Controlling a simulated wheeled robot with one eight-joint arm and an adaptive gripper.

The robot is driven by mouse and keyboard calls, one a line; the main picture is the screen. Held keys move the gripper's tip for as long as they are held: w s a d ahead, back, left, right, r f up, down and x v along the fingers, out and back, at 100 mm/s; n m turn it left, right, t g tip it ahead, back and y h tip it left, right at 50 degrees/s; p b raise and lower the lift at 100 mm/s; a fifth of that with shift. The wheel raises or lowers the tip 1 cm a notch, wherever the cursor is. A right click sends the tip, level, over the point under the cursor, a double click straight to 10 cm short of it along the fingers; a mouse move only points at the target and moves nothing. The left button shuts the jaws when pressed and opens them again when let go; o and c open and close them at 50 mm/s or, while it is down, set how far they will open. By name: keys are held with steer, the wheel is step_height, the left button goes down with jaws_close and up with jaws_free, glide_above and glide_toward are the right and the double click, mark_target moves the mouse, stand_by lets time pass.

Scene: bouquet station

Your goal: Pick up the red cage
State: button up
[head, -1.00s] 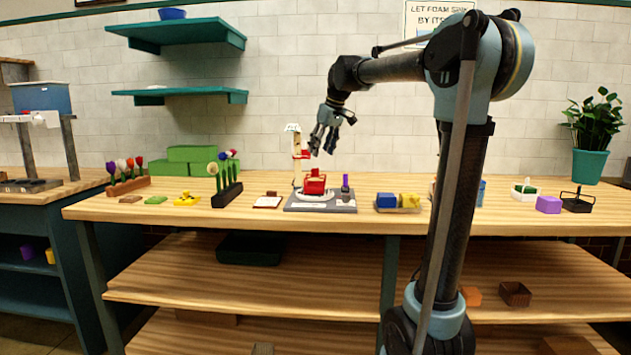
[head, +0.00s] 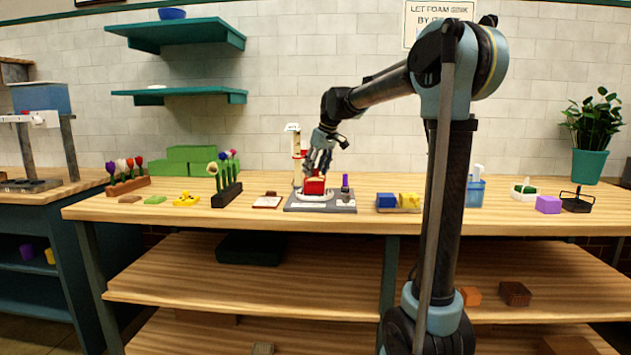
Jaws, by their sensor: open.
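The red cage (head: 314,187) is a small red block-like thing on the grey tray (head: 320,208) in the middle of the wooden table. A pale round base shows around its foot. My gripper (head: 319,170) is open and points down directly above the red cage, its fingertips close to its top. I cannot tell whether they touch it. The gripper hides part of the cage's upper side.
A cream and red post (head: 297,165) stands just left of the gripper. A purple upright piece (head: 345,182) is to the right on the tray. Blue (head: 387,200) and yellow (head: 409,200) blocks sit farther right. A black flower rack (head: 227,195) stands left.

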steer(key=c, duration=1)
steer(key=shift+o, duration=0.2)
steer(key=shift+r, duration=0.1)
